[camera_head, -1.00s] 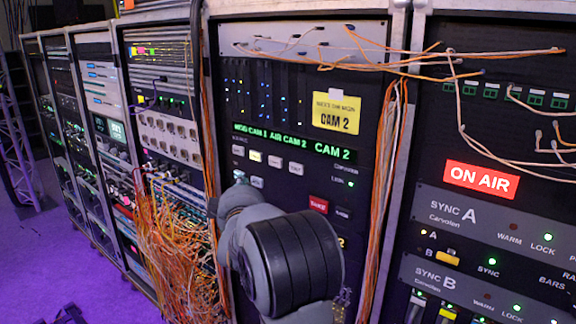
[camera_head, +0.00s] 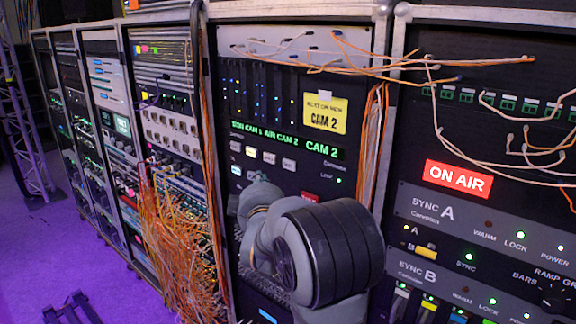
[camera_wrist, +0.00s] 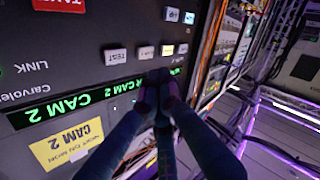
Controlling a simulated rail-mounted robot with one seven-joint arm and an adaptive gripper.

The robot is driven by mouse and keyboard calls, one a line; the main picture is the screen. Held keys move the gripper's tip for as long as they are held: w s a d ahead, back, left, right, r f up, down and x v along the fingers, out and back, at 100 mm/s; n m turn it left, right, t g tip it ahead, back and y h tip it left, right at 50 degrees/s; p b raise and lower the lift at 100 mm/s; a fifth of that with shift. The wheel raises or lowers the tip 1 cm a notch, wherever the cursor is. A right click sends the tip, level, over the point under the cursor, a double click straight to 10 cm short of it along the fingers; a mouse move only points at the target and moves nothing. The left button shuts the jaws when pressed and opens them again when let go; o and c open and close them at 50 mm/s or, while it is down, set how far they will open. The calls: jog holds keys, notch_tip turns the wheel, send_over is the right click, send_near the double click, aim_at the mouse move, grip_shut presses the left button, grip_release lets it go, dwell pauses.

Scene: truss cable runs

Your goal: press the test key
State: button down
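The test key (camera_wrist: 116,56) is a pale rectangular button with "TEST" on it, upside down in the wrist view. It ends a row of keys on the black switcher panel; in the head view it is the rightmost key (camera_head: 288,164). My gripper (camera_wrist: 156,84) has its dark fingertips together with nothing seen between them. In the wrist view the tips appear below and right of the test key, over the green display strip, near a neighbouring key (camera_wrist: 146,52). I cannot tell whether they touch the panel.
A red TAKE key (camera_wrist: 58,5) and two more keys (camera_wrist: 171,14) lie on the same panel. A yellow CAM 2 note (camera_head: 325,113) is above the display. Orange cables (camera_head: 374,140) hang at the panel's right; a dense cable bundle (camera_head: 175,235) hangs at its left.

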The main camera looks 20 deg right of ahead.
aim_at(283, 163)
jog(key=shift+w+d, duration=0.75)
jog(key=shift+d, duration=0.25)
jog(key=shift+w+d, duration=0.75)
jog(key=shift+d, duration=0.3)
jog(key=shift+w+d, duration=0.75)
jog(key=shift+d, duration=0.25)
jog(key=shift+d, duration=0.1)
jog(key=shift+w+d, duration=0.25)
jog(key=shift+w+d+b, duration=0.25)
jog(key=shift+d+b, duration=0.1)
jog(key=shift+b, duration=0.1)
jog(key=shift+s+a+b, duration=0.45)
jog(key=shift+s+a, duration=0.1)
jog(key=shift+a, duration=0.1)
